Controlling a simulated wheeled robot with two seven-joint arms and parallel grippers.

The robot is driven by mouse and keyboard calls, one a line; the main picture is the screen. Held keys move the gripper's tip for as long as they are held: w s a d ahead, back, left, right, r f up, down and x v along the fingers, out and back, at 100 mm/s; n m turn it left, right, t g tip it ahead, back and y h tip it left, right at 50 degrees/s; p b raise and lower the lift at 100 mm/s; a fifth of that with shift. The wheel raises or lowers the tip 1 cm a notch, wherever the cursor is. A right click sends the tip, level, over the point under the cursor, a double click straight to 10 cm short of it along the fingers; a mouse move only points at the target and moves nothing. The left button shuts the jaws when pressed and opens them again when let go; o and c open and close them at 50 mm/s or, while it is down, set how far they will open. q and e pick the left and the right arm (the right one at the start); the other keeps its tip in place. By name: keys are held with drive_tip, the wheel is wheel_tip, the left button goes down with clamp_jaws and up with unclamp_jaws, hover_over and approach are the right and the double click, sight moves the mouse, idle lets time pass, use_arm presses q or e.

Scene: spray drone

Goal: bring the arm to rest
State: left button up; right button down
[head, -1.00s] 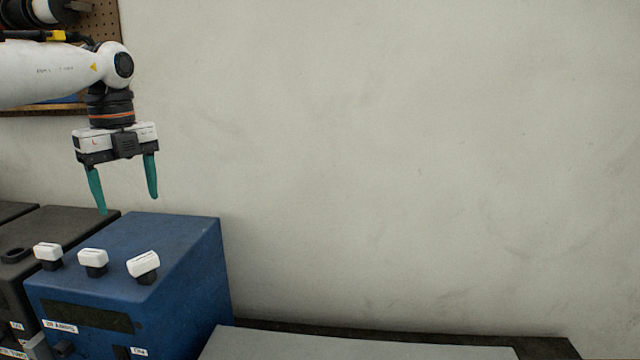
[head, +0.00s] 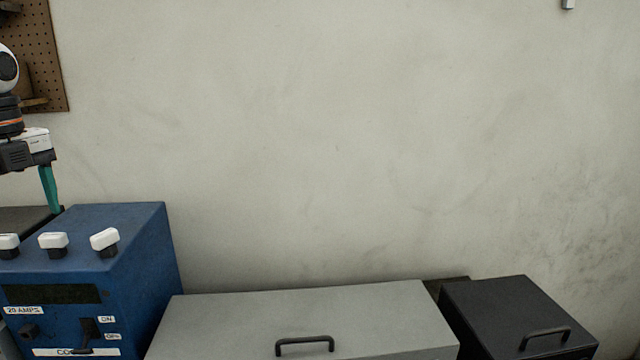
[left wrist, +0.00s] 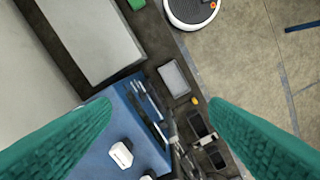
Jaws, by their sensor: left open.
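My left gripper (left wrist: 160,105) is open, with nothing seen between its teal fingers in the left wrist view. In the head view my left arm is cut off by the left edge; part of the gripper and one teal finger, pointing down, show there. That finger is behind the knobs on the blue box (head: 140,265), near its back left; I cannot tell the exact gap. The blue box also shows below the fingers in the left wrist view (left wrist: 118,125). My right gripper is in neither view.
A grey case (head: 380,310) with a handle stands right of the blue box, and a black box (head: 510,300) right of that. White knobs (head: 53,241) stick up from the blue box. A pegboard (head: 45,60) hangs at upper left. The wall above the cases is clear.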

use_arm(q)
wheel_tip(320, 180, down, 34)
drive_tip(key=s+a+n+t+h, duration=0.1)
drive_tip(key=n+t+h, duration=0.3)
drive_tip(key=n+t, duration=0.65)
drive_tip(key=s+d+f+n+y, duration=0.6)
drive_tip(key=s+d+f+n, duration=0.1)
drive_tip(key=s+f, duration=0.35)
drive_tip(key=s+d+f+n+g+h, duration=0.25)
drive_tip(key=s+d+g, duration=0.45)
drive_tip(key=s+d, duration=0.75)
wheel_tip(320, 180, down, 28)
drive_tip(key=s+d+g, duration=0.2)
drive_tip(key=s+a+f, duration=0.3)
drive_tip(key=s+f, duration=1.1)
drive_tip(key=s, duration=0.1)
